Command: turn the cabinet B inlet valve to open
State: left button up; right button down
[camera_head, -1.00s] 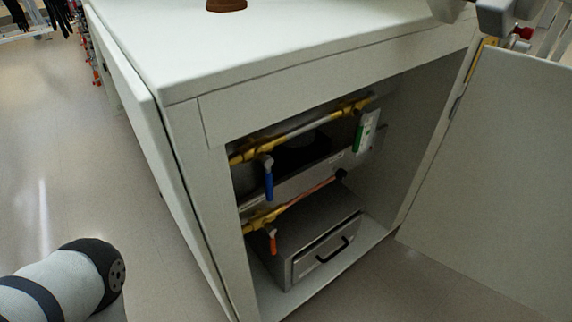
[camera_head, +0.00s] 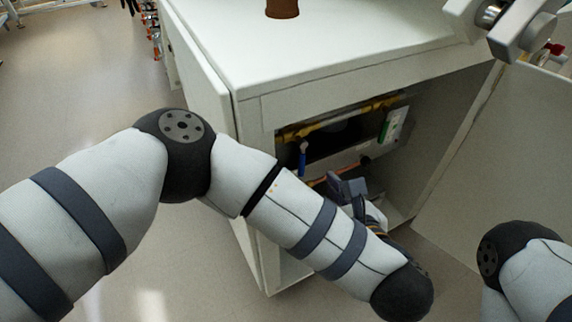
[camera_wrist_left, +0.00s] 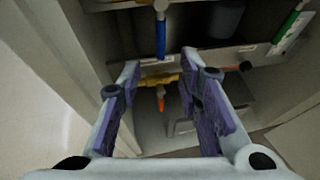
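Two valves sit on yellow pipes inside the open cabinet. The upper has a blue handle (camera_head: 302,158), also in the left wrist view (camera_wrist_left: 161,36); the lower has an orange handle (camera_wrist_left: 161,100). Both handles hang down, across their pipes. No readable label shows which is the inlet. My left gripper (camera_head: 347,187) is at the cabinet opening, partly hidden behind my forearm. In the left wrist view its fingers (camera_wrist_left: 160,66) are open and empty. The orange handle shows between them, beyond and apart; the blue handle is above. The lower valve is hidden in the head view.
The white cabinet (camera_head: 250,82) has an open door (camera_head: 505,165) at the right. A grey drawer box (camera_wrist_left: 190,125) stands on its floor. A green-and-white device (camera_head: 393,124) hangs on the inner right. A brown object (camera_head: 282,8) stands on top.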

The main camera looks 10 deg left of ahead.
aim_at(303, 167)
pick_arm(q)
jog(key=b+x, duration=0.4)
jog(key=x, duration=0.8)
jog(key=shift+w, duration=0.1)
grip_shut()
